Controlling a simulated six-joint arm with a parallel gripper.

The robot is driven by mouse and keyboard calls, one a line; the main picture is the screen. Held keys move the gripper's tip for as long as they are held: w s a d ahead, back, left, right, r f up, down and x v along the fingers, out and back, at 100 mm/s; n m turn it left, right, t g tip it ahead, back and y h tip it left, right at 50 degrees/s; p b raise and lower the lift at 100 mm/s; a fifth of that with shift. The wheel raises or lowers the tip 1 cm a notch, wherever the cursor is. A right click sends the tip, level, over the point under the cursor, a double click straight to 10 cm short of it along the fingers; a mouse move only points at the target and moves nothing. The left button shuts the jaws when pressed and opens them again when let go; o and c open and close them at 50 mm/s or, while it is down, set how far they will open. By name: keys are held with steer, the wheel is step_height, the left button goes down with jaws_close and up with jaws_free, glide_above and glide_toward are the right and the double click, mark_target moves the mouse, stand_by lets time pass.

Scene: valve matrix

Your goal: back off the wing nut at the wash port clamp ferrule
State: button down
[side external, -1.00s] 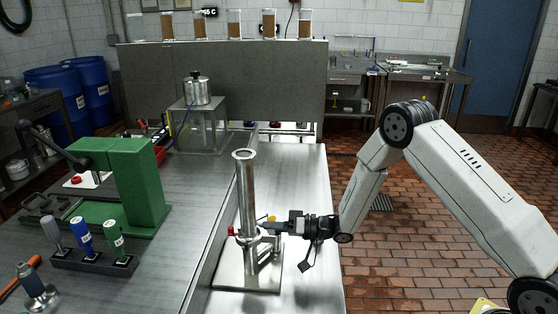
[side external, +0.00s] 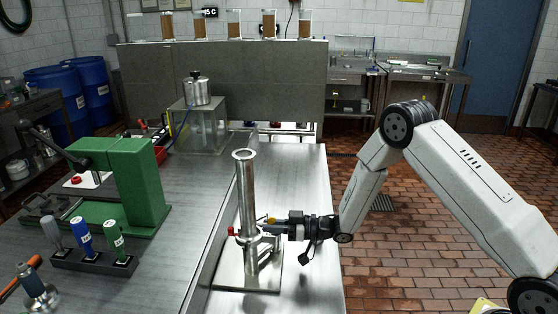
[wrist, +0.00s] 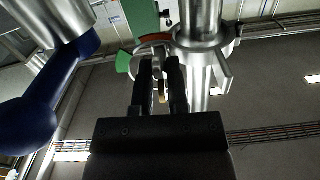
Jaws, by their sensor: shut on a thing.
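The upright steel pipe (side external: 245,190) stands on a steel plate, with a clamp ferrule around its lower part. In the wrist view the clamp's steel collar (wrist: 222,48) rings the pipe just beyond my fingers. My gripper (side external: 264,228) reaches in from the right at clamp height. In the wrist view my gripper's two dark fingers (wrist: 160,72) are close together at the clamp. A small brass-coloured part, seemingly the wing nut (wrist: 162,92), shows in the narrow gap between them. The fingers hide most of it.
A red-ended part (side external: 232,231) sticks out left of the pipe, and a small yellow part (side external: 271,219) shows just above my fingers. A green press (side external: 136,185) and a rack of handled tools (side external: 95,262) stand on the left bench.

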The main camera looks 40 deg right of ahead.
stand_by(0.3)
steer(key=c, duration=0.7)
jaws_free()
steer(key=shift+c, duration=0.2)
